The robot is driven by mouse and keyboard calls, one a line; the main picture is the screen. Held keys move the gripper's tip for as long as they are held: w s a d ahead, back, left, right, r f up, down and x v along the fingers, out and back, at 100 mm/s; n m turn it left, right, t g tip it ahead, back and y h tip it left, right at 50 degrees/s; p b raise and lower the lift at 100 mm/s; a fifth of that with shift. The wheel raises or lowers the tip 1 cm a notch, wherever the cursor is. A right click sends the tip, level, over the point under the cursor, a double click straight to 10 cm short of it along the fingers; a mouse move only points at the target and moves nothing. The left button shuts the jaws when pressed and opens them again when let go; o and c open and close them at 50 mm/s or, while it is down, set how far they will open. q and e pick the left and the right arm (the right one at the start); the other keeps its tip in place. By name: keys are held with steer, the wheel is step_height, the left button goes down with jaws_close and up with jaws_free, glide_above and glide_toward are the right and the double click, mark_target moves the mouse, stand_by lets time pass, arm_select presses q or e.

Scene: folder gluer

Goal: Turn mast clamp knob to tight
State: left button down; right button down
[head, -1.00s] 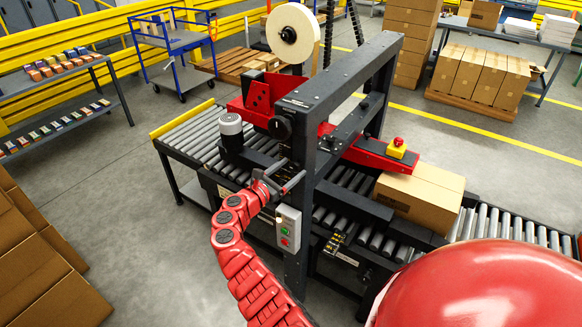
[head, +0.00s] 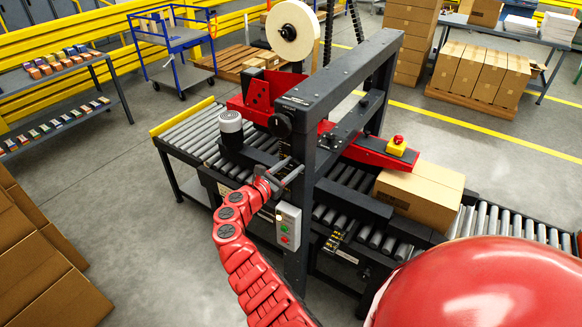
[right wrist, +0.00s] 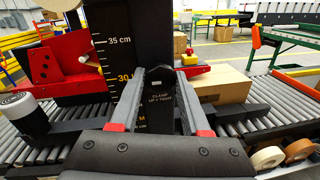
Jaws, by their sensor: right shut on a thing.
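The dark mast (head: 301,205) of the machine stands in the middle of the head view. In the right wrist view the mast (right wrist: 150,22) carries a centimetre scale and a label (right wrist: 160,97) reading "CLAMP UP = TIGHT". My right gripper (head: 289,172) is at the mast's left side. In the right wrist view its fingers (right wrist: 160,74) reach to the mast, either side of the label. It is shut on the mast clamp knob, which is dark against the dark mast and mostly hidden; its angle cannot be told. My left gripper is not in view.
A control box (head: 288,226) with green and red buttons hangs just below my right gripper. A white-topped motor (head: 230,130) stands left of it. A carton (head: 420,195) sits on the rollers right of the mast. A black crank (head: 280,124) is above.

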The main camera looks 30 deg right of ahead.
steer(key=m+b, duration=0.3)
steer(key=m, duration=0.1)
steer(key=shift+f+m+y+b, duration=0.1)
steer(key=shift+m+y+b, duration=0.2)
steer(key=shift+m+y, duration=0.1)
steer(key=m+b, duration=0.5)
steer(key=b, duration=0.1)
steer(key=m+t+y+b, duration=0.1)
steer(key=m+b, duration=0.4)
steer(key=b, duration=0.1)
steer(key=shift+s+f+b, duration=0.1)
steer(key=shift+b, duration=0.3)
steer(key=shift+r+m+b, duration=0.2)
steer(key=shift+m+b, duration=0.8)
steer(key=shift+b, duration=0.1)
steer(key=shift+c, duration=1.9)
jaws_free()
steer(key=shift+r, duration=0.1)
